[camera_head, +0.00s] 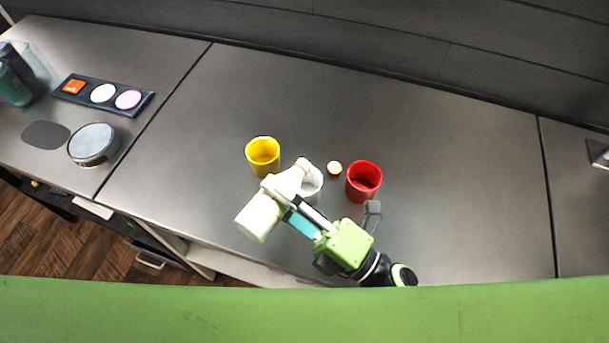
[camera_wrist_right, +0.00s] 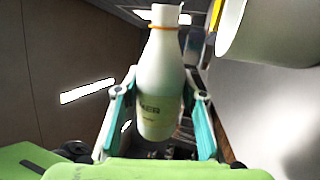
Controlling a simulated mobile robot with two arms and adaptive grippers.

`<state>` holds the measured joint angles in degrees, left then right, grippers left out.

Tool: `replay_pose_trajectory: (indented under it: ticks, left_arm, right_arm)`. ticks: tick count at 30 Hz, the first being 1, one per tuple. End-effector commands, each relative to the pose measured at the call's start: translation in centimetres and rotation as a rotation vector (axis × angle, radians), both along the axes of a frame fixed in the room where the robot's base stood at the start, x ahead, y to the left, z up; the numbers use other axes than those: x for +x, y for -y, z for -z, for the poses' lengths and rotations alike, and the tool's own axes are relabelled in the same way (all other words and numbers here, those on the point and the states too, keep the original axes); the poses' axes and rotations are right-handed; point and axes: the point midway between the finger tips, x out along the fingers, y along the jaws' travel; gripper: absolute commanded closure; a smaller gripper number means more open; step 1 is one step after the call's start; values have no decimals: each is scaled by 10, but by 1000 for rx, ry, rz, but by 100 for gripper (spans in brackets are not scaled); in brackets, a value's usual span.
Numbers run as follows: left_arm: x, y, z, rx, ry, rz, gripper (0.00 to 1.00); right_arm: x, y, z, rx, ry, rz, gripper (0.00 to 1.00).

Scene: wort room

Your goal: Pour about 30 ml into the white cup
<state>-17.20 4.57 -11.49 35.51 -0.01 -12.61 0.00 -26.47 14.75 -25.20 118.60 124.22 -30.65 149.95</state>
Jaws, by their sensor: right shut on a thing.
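My right gripper (camera_head: 283,197) is shut on a white bottle (camera_head: 258,218), its two teal-lined fingers on either side of the body. The bottle is strongly tilted, its neck pointing up and right in the head view toward the white cup (camera_head: 313,186). In the right wrist view the bottle (camera_wrist_right: 160,85) shows dark lettering and an orange ring at the neck. The white cup (camera_wrist_right: 275,32) is at the upper right there. The bottle's neck partly hides the cup in the head view. I cannot see any liquid. My left gripper is not in view.
A yellow cup (camera_head: 262,156) stands left of the white cup and a red cup (camera_head: 364,181) right. A button panel (camera_head: 103,94) and a round metal-topped thing (camera_head: 93,144) are at left. The counter's right is clear.

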Motion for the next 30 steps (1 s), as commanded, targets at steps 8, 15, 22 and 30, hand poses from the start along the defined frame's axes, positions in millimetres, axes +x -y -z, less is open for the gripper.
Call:
replay_pose_trajectory:
  ticks: [8,15,22,30]
  left_arm:
    - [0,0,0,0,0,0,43]
    - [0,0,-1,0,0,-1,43]
    - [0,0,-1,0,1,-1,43]
    - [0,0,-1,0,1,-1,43]
  right_arm:
    - [-3,-5,-1,3,-1,0,89]
    - [-6,-9,-1,7,-6,0,89]
    - [-9,-11,-1,9,-10,0,89]
    - [-14,-13,0,11,-12,0,89]
